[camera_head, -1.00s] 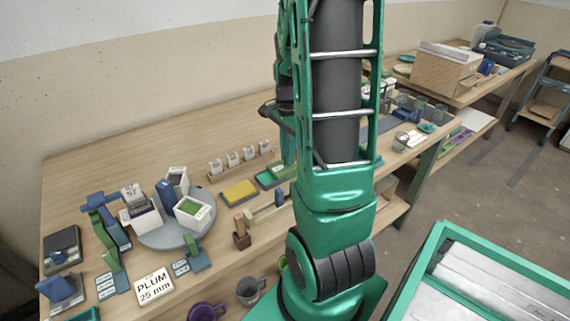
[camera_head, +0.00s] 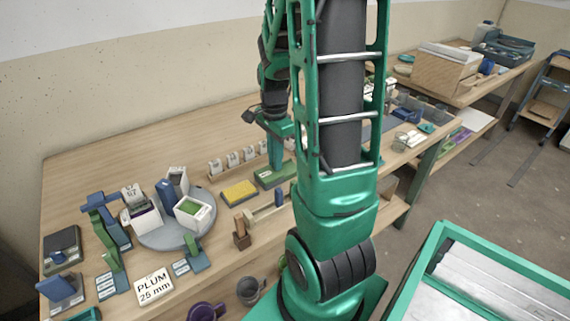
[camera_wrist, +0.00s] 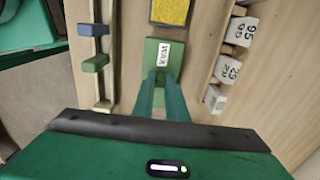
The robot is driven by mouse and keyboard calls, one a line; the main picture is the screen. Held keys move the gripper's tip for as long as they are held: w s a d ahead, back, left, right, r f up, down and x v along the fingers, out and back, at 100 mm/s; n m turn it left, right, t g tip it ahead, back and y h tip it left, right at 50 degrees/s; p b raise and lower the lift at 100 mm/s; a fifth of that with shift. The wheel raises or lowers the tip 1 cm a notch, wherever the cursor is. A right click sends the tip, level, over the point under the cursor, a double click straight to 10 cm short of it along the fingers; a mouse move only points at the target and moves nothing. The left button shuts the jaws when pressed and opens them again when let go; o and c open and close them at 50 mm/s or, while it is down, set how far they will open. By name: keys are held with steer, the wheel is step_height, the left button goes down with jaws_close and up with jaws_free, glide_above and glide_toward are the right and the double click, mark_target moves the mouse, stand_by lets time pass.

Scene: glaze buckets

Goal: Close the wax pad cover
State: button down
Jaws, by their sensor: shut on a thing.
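The green wax pad (camera_head: 268,178) lies on the bench, just right of a yellow pad. In the wrist view its cover (camera_wrist: 151,52) appears flat over it, with a white label near the middle. My gripper (camera_wrist: 163,78) is at the cover's near end, its fingers close together and shut on the cover's edge. In the head view my gripper (camera_head: 277,163) points down at the pad's far right side. My fingers hide that end, so I cannot tell whether the cover is fully seated.
The yellow pad (camera_head: 239,192) sits beside the wax pad. A wooden rack with white labelled blocks (camera_head: 233,159) stands behind. A low rail with a blue block (camera_head: 278,197) lies in front. A grey turntable (camera_head: 172,237) with containers is at left. Open bench lies behind the rack.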

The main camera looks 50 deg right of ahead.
steer(key=shift+w, duration=0.15)
steer(key=c, duration=1.8)
jaws_free()
steer(key=shift+c, duration=0.2)
steer(key=shift+r, duration=3.5)
steer(key=s+a+r+n, duration=0.1)
steer(key=s+a+n, duration=0.4)
steer(key=s+n, duration=0.2)
steer(key=s+a+r+n, duration=0.1)
steer(key=s+a+n, duration=0.3)
steer(key=s+n, duration=0.3)
steer(key=shift+s+a+r, duration=0.25)
steer(key=shift+s+a, duration=0.15)
steer(key=shift+s, duration=0.4)
